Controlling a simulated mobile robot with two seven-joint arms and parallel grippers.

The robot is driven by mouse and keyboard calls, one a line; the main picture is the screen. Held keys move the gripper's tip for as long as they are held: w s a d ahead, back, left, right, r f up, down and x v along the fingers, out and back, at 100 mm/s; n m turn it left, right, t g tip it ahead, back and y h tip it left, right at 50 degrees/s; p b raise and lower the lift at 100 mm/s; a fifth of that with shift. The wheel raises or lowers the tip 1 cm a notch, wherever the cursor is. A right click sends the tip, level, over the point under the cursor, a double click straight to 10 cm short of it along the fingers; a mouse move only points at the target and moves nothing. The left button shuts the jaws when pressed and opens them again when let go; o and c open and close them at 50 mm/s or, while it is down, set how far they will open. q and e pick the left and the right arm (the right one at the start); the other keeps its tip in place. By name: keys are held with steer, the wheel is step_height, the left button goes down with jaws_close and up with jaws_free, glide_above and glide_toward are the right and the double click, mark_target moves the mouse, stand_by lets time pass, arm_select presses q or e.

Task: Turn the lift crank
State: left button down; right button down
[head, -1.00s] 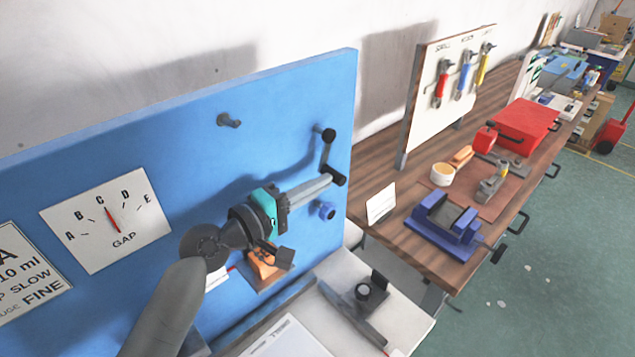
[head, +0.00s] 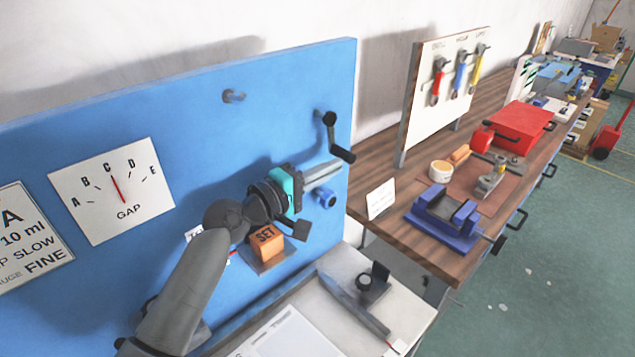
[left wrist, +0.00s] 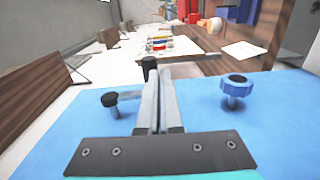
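A crank (head: 329,135) with black ends sticks out of the blue panel (head: 130,110) near its right edge in the head view. Its lower black grip (head: 343,153) is just above my left fingertips. In the left wrist view, a black end of the crank (left wrist: 110,99) is left of the fingers, and a black cylinder (left wrist: 150,68) is behind their tips. My left gripper (head: 338,168) has its fingers close together, with nothing visible between them. It also shows in the left wrist view (left wrist: 160,85). Whether it touches the crank is unclear. My right gripper is out of view.
A blue knob (head: 327,198) is below the crank. An orange SET block (head: 266,243) and a GAP dial (head: 112,190) are on the panel. A wooden bench (head: 455,257) with a blue vise (head: 440,222) stands to the right.

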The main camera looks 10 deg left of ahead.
arm_select(q)
steer(key=shift+t+h, duration=0.5)
steer(key=shift+t, duration=0.2)
steer(key=w+b, duration=0.1)
steer(key=w+d+b, duration=0.1)
steer(key=b, duration=0.1)
steer(key=w+d+b, duration=0.1)
steer(key=shift+w+f, duration=0.25)
steer(key=shift+f, duration=0.1)
steer(key=shift+x, duration=0.95)
steer(key=shift+s+r, duration=0.1)
steer(key=shift+s, duration=0.05)
